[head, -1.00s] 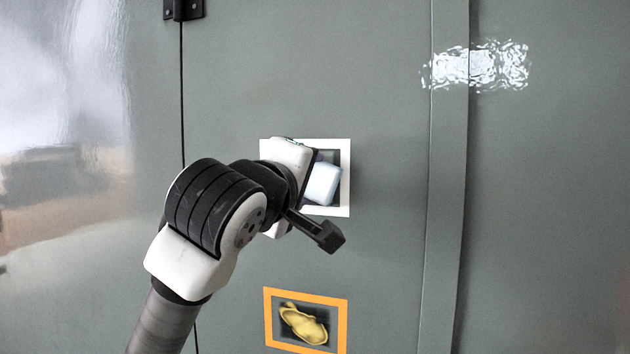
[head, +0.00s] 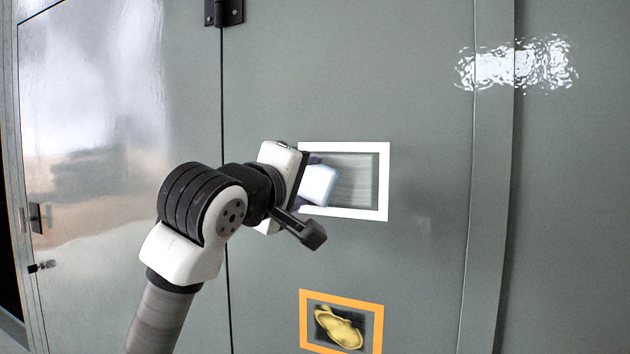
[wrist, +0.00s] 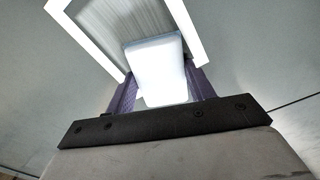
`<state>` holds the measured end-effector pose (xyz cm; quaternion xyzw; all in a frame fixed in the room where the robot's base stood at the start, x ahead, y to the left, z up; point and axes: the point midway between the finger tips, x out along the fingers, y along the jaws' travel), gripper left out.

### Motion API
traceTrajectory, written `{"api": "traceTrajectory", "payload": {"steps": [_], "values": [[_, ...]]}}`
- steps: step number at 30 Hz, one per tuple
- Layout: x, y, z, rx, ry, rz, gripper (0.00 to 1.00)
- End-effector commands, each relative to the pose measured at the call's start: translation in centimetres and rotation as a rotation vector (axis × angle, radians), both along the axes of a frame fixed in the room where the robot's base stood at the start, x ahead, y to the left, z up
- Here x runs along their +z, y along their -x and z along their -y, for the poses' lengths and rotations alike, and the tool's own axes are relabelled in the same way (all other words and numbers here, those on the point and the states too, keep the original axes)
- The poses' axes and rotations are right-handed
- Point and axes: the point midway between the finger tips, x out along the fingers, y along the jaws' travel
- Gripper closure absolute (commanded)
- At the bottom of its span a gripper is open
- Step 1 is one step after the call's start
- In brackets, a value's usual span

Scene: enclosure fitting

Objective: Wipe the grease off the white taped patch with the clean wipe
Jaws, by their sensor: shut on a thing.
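The white taped patch (head: 383,180) is a white tape frame on a grey-green cabinet door. Inside it, the visible surface (head: 358,178) looks streaky light grey; its left part is hidden by my gripper. The clean wipe (head: 319,184) is a pale blue-white pad at the left side of the patch. My gripper (head: 308,183) is shut on the wipe. In the wrist view the wipe (wrist: 156,72) sits between two purple fingers and overlaps the inside of the white frame (wrist: 85,38). I cannot tell whether it touches the surface.
Below is an orange taped frame (head: 378,325) around a dark area with a yellow smear or cloth (head: 338,327). A black hinge (head: 224,12) is at the top and a raised vertical strip (head: 490,180) runs at right. The door between patch and strip is clear.

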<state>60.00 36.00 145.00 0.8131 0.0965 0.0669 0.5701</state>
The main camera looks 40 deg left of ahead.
Motion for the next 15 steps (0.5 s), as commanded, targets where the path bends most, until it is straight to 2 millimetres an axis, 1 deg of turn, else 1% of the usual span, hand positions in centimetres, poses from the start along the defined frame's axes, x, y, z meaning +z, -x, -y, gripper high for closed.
{"api": "traceTrajectory", "payload": {"steps": [9, 15], "values": [[0.0, 0.2, -0.1, 0.001, 0.0, 0.0, 0.65], [-0.1, 1.9, 0.3, 0.002, -0.001, 0.003, 0.65]]}}
